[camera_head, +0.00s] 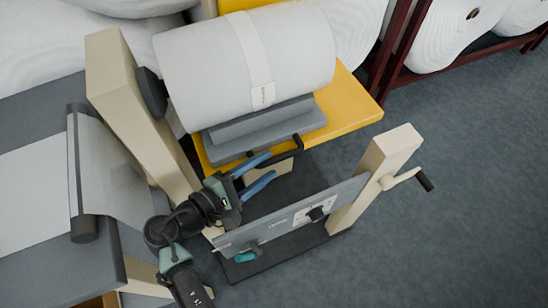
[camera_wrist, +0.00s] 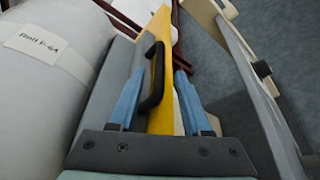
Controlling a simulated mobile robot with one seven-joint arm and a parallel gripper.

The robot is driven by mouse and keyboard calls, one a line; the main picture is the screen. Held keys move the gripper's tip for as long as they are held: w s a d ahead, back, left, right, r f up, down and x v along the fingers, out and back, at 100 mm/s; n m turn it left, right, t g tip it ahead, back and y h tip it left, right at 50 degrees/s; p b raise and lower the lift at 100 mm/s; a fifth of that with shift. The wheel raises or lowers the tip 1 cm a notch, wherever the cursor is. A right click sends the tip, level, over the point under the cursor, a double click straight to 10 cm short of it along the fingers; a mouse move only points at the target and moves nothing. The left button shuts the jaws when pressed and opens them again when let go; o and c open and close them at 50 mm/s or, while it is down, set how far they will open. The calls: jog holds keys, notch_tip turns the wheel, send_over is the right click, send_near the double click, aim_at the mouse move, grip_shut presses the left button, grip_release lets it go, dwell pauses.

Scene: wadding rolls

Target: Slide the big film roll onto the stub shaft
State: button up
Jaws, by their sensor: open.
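The big film roll (camera_head: 205,75), pale grey-white with a labelled band, lies on a grey cradle (camera_head: 265,122) on a yellow platform (camera_head: 345,98). It fills the left of the wrist view (camera_wrist: 45,75). A black round hub (camera_head: 152,95) on the left beige post (camera_head: 125,105) faces the roll's left end; any stub shaft there is hidden. My gripper (camera_head: 262,172) is open below the cradle's front. In the wrist view, a black handle (camera_wrist: 153,75) shows between my blue fingers (camera_wrist: 157,92); I cannot tell whether they touch it.
A grey panel (camera_head: 345,195) with knobs runs to the right beige post (camera_head: 375,175), which carries a crank (camera_head: 405,178). A grey table with a sheet (camera_head: 35,190) stands left. White rolls on dark red racks (camera_head: 395,50) stand behind. Floor (camera_head: 450,240) is free at right.

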jog(key=shift+v, duration=1.7)
